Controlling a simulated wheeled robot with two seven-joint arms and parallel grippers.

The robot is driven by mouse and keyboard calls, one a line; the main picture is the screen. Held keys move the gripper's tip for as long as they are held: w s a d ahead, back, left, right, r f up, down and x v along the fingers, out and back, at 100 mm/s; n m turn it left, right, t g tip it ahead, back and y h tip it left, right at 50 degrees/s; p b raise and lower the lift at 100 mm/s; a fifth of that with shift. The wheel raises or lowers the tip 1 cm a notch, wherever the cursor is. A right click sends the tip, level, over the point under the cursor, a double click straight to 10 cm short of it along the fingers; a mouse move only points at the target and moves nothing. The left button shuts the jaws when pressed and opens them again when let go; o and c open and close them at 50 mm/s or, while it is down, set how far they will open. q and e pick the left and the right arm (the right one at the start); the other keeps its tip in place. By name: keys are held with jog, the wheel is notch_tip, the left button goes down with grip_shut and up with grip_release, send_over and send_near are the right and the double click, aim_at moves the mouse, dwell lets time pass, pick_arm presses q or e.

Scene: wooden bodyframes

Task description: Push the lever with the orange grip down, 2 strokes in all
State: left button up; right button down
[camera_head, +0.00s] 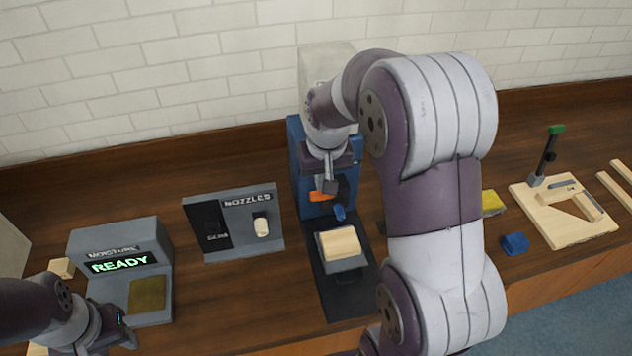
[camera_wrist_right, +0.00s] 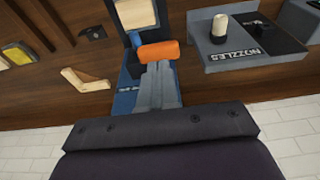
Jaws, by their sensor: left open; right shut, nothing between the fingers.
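The lever's orange grip (camera_head: 320,197) shows on the front of a blue machine (camera_head: 298,150) in the head view. In the right wrist view the orange grip (camera_wrist_right: 158,50) lies across, just beyond my right fingertips. My right gripper (camera_head: 328,184) is shut and empty, with its tips right at the grip; I cannot tell whether they touch it. A wooden block (camera_head: 340,242) sits on the machine's base under a blue nozzle (camera_head: 339,212). My left gripper (camera_head: 122,338) is open at the lower left, in front of the moisture device. The lever arm is mostly hidden.
A moisture device (camera_head: 120,250) reading READY and a nozzles panel (camera_head: 262,205) stand to the left. On the right are a blue block (camera_head: 514,244), a yellow piece (camera_head: 492,203) and a wooden frame jig (camera_head: 560,235) with a green-topped clamp (camera_head: 556,130). The table between the panel and moisture device is clear.

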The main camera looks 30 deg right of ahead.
aim_at(322, 196)
dwell(0.6)
jog(key=shift+f+b, duration=2.4)
jog(key=shift+f, duration=0.85)
jog(key=shift+r, duration=0.2)
notch_tip(322, 196, up, 6)
jog(key=p, duration=0.6)
jog(key=shift+r, duration=0.2)
jog(key=shift+f, duration=0.2)
jog(key=shift+f+b, duration=2.6)
jog(key=shift+f, duration=0.65)
jog(key=shift+r+p, duration=2.95)
jog(key=shift+r, duration=0.4)
